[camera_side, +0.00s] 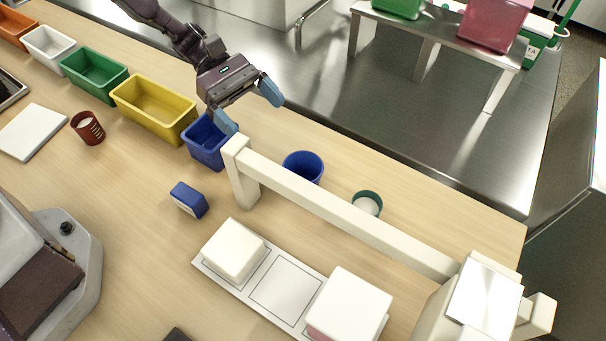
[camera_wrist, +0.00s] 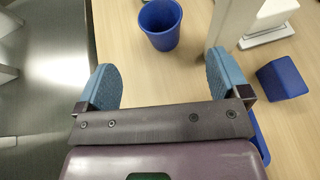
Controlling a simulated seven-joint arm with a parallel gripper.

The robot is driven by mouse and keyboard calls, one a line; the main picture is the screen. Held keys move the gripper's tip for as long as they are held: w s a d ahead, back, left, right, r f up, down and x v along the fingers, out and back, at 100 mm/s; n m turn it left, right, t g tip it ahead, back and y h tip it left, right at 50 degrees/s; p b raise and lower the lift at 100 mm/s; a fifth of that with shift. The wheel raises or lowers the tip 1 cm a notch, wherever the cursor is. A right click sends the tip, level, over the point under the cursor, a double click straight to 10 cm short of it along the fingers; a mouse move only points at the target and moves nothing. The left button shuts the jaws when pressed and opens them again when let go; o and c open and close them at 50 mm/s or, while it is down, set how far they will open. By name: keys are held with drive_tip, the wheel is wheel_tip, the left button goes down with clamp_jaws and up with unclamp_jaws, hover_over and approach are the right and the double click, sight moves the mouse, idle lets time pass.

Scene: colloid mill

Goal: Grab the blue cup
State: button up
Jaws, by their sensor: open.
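The blue cup (camera_side: 303,167) stands upright on the wooden table behind the white crossbar, which hides its lower front in the side view. In the wrist view the blue cup (camera_wrist: 160,24) is upright and looks empty, ahead of my gripper and between the lines of its fingers. My gripper (camera_side: 250,108) is above the table's back edge near the blue bin, to the left of the cup. Its two light-blue fingers (camera_wrist: 163,84) are spread wide with nothing between them. The gripper is apart from the cup.
A white post-and-bar frame (camera_side: 330,208) stands close to the cup. A blue bin (camera_side: 207,141) is below my gripper, with a yellow bin (camera_side: 153,107) to its left. A small blue box (camera_side: 189,199) lies in front. A green-rimmed cup (camera_side: 367,203) stands to the right.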

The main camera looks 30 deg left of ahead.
sight(314, 182)
drive_tip(key=x, duration=1.3)
drive_tip(key=shift+w+f, duration=0.1)
drive_tip(key=shift+f, duration=0.2)
drive_tip(key=c, duration=1)
